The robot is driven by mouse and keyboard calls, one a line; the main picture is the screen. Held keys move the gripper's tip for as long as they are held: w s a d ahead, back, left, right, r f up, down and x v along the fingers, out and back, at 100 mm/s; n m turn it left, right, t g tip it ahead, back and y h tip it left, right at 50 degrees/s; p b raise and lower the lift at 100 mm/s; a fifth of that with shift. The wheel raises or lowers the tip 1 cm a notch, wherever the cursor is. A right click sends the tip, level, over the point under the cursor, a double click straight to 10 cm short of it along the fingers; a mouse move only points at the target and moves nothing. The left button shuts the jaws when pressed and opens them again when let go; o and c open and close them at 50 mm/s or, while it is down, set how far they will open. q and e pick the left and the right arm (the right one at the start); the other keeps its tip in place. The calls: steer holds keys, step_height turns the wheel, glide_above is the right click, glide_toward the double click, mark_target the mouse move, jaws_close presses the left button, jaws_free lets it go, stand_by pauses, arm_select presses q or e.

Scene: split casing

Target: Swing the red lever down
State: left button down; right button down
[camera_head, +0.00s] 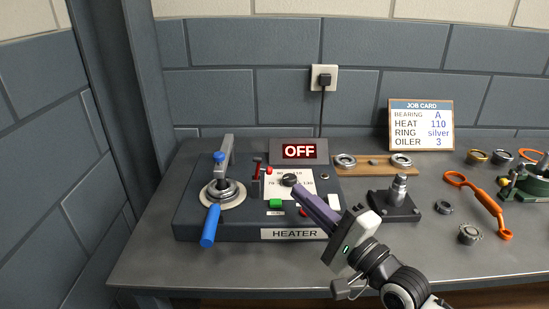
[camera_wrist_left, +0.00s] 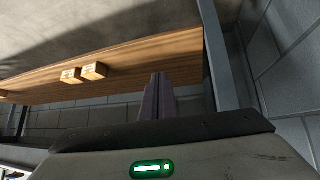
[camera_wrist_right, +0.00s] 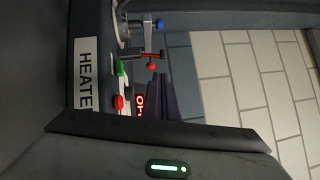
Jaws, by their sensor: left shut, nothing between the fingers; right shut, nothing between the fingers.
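The red lever (camera_head: 257,168) stands up from the heater panel, left of the white printed card, with a red ball (camera_head: 269,170) beside it. The lever also shows in the right wrist view (camera_wrist_right: 147,54), just beyond my fingertips. My right gripper (camera_head: 297,191) is shut and empty. Its fingertips are over the panel near a round black knob (camera_head: 289,180), to the right of the lever and apart from it. My left gripper (camera_wrist_left: 158,78) is outside the head view. In its own wrist view it is shut and empty, facing a wooden shelf.
The heater (camera_head: 190,224) carries a clamp with a blue handle (camera_head: 211,226), a green button (camera_head: 276,203) and an OFF display (camera_head: 299,151). A black post stand (camera_head: 395,206), loose rings and an orange tool (camera_head: 476,196) lie to the right. The table's front left is clear.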

mark_target(262, 170)
arm_select(q)
steer(key=shift+s+r+p, duration=0.15)
steer(key=shift+s+p, duration=0.15)
steer(key=shift+s, duration=0.05)
arm_select(e)
steer(key=x, duration=0.9)
steer(key=shift+w+a+r, duration=0.2)
steer(key=shift+a, duration=0.05)
arm_select(q)
steer(key=shift+s+d, duration=0.15)
arm_select(e)
steer(key=shift+a+r, duration=0.1)
steer(key=shift+a, duration=0.05)
